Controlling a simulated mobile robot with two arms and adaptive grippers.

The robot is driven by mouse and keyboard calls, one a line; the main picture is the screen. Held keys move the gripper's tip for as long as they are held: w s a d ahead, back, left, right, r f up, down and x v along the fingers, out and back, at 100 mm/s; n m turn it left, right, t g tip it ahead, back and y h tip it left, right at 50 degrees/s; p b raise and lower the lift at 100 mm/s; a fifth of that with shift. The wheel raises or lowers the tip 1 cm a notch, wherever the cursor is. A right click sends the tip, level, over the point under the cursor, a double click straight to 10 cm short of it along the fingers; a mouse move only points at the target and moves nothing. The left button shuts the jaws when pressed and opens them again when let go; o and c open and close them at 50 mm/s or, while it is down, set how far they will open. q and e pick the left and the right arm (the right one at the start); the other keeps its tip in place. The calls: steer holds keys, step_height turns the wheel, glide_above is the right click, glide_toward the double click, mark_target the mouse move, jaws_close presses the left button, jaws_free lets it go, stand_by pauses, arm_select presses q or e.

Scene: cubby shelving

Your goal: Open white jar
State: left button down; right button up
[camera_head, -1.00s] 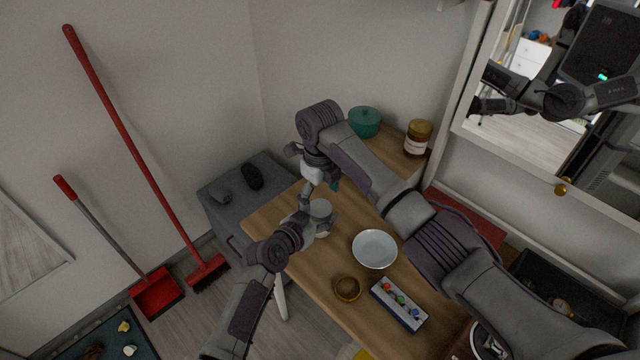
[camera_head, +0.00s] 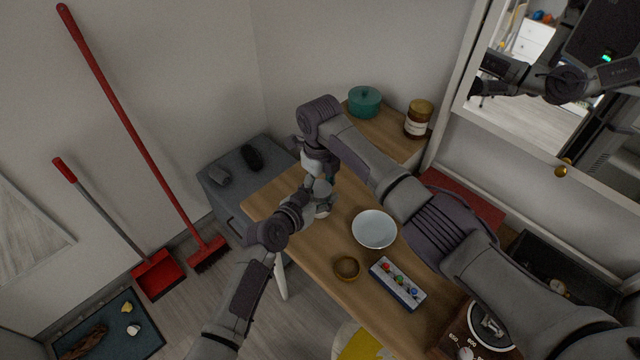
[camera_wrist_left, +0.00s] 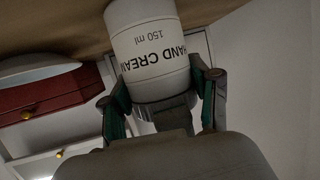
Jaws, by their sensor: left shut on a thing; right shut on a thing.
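The white jar (camera_head: 324,208), labelled hand cream, is at the table's far left end, partly hidden by my grippers. In the left wrist view the jar (camera_wrist_left: 150,48) appears upside down, its label facing the camera. My left gripper (camera_head: 308,206) reaches it from the left. In the left wrist view, the left gripper's fingers (camera_wrist_left: 162,84) are on either side of the jar, shut on it. My right gripper (camera_head: 318,178) comes down from above and is shut at the jar's top. Its fingertips and the lid are largely hidden.
On the wooden table (camera_head: 300,262) are a white bowl (camera_head: 374,229), a brown ring-shaped dish (camera_head: 346,268) and a tray with coloured pieces (camera_head: 398,284). A teal pot (camera_head: 364,101) and brown jar (camera_head: 418,119) stand behind. A grey cabinet (camera_head: 240,195) is at left.

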steer(key=n, duration=0.5)
steer(key=shift+w+d+n, duration=0.1)
steer(key=shift+d+n, duration=0.05)
steer(key=shift+n, duration=0.75)
steer(key=shift+w+d, duration=0.1)
arm_select(q)
steer(key=shift+a+f, duration=0.1)
arm_select(e)
steer(key=o, duration=1.2)
arm_select(q)
steer(key=shift+a, duration=0.1)
arm_select(e)
steer(key=shift+o, duration=0.3)
